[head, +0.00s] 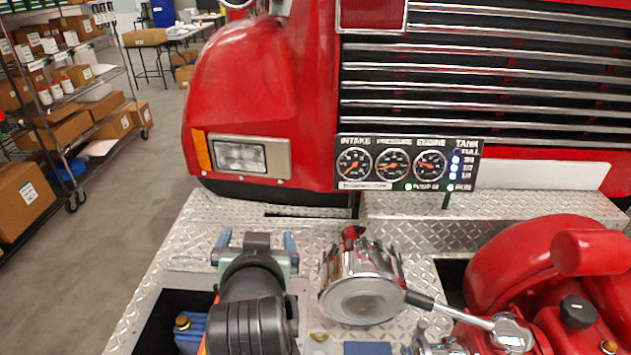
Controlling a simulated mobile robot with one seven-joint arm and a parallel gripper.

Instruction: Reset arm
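My gripper (257,243) is in the lower middle of the head view, at the end of my dark arm, which reaches in from the bottom edge. Its two blue fingers stand wide apart, one at each side of the gripper body, and I see nothing held between them. It is over the diamond-plate bumper (150,290), to the left of the chrome pump fitting (365,290). The gripper looks apart from the fitting. My arm hides part of the bumper recess below it.
A lever (455,312) runs right from the chrome fitting. A red pump housing (520,265) fills the lower right. The gauge panel (410,163) stands before the truck's grille (490,80). A blue item (190,330) sits in the left recess. Shelves with boxes (60,130) stand far left, beside open floor.

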